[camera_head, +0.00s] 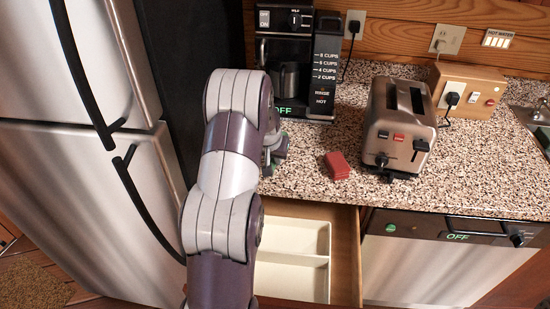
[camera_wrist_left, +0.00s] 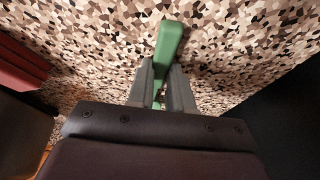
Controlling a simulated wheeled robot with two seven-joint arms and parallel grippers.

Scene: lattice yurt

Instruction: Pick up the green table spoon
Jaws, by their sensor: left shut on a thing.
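The green table spoon shows in the left wrist view as a green handle (camera_wrist_left: 169,40) sticking out past the fingers, over the speckled counter. The rest of it is hidden by the gripper. In the head view, my left gripper (camera_head: 275,151) is at the counter, mostly behind my arm, and the spoon is hard to make out there. I cannot tell whether the spoon touches the counter. My right gripper is in neither view.
A red block (camera_head: 337,166) lies on the speckled counter (camera_head: 310,190) right of the gripper. A toaster (camera_head: 400,115) stands farther right and a coffee maker (camera_head: 298,75) behind. An open drawer with a white tray (camera_head: 328,255) juts out below. The refrigerator (camera_head: 75,180) is left.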

